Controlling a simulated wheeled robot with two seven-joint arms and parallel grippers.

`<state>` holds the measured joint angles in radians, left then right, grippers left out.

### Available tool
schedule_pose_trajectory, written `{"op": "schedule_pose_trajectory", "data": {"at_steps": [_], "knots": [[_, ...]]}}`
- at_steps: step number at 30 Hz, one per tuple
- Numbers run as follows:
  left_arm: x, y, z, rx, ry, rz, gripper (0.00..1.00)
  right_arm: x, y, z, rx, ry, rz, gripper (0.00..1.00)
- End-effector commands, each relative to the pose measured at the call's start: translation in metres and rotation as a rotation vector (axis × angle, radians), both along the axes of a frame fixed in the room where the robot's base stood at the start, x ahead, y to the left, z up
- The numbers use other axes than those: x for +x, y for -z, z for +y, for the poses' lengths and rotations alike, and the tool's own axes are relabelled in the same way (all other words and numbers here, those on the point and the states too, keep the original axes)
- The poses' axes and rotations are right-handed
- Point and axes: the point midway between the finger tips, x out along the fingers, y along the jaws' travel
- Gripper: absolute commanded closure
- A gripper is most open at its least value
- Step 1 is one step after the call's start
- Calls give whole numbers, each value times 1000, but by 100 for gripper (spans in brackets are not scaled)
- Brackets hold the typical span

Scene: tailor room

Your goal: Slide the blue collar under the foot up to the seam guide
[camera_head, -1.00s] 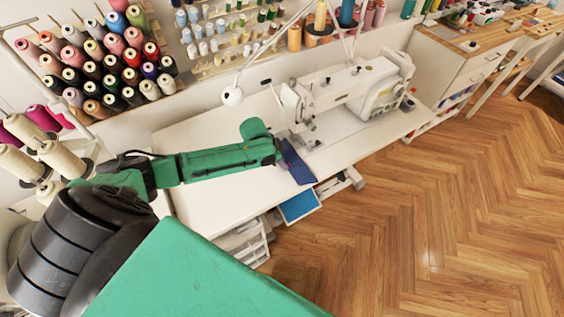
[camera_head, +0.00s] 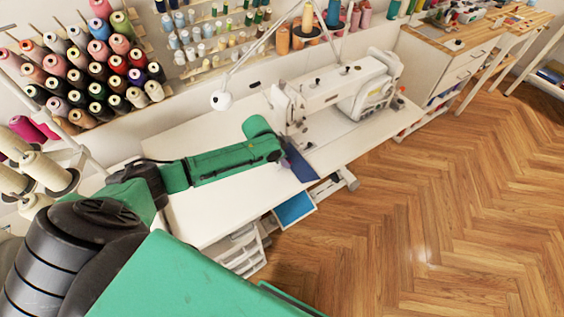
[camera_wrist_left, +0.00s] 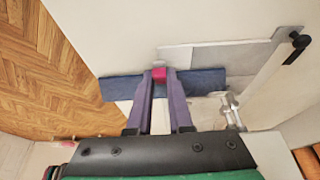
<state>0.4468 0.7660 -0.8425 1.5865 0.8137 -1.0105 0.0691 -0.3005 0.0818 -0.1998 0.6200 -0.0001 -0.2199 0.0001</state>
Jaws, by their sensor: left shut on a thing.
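The blue collar (camera_head: 300,165) lies as a dark strip across the front edge of the white sewing table, beside the sewing machine's needle end (camera_head: 291,115). In the left wrist view the collar (camera_wrist_left: 205,81) runs sideways beyond and past both fingers. My left gripper (camera_wrist_left: 160,78) is shut on its middle; a small magenta piece (camera_wrist_left: 159,74) shows between the fingertips. The collar's right end is close to a metal part (camera_wrist_left: 232,108) that looks like the foot. I cannot make out the seam guide for certain. My right gripper is not in view.
The white sewing machine (camera_head: 340,85) stands on the table (camera_head: 215,210). A blue-lined drawer (camera_head: 294,208) is below the table edge. Thread spools (camera_head: 100,60) fill the wall rack. The table's left part is clear.

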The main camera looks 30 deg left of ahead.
Motion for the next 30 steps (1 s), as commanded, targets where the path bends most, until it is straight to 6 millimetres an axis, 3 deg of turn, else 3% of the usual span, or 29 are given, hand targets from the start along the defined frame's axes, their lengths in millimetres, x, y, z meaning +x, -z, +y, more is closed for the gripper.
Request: {"op": "schedule_pose_trajectory", "data": {"at_steps": [2, 3, 5, 14, 19, 30], "knots": [[0, 0, 0, 0, 0, 0, 100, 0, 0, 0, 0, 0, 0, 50], [0, 0, 0, 0, 0, 0, 66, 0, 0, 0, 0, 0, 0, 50], [0, 0, 0, 0, 0, 0, 47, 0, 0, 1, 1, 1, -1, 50], [0, -1, 0, 0, 0, 0, 47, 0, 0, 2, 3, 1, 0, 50], [-5, -14, 4, 1, 1, -2, 47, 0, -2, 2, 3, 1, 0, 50], [-38, -105, 22, 3, 3, -3, 47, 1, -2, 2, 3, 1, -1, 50]]}}
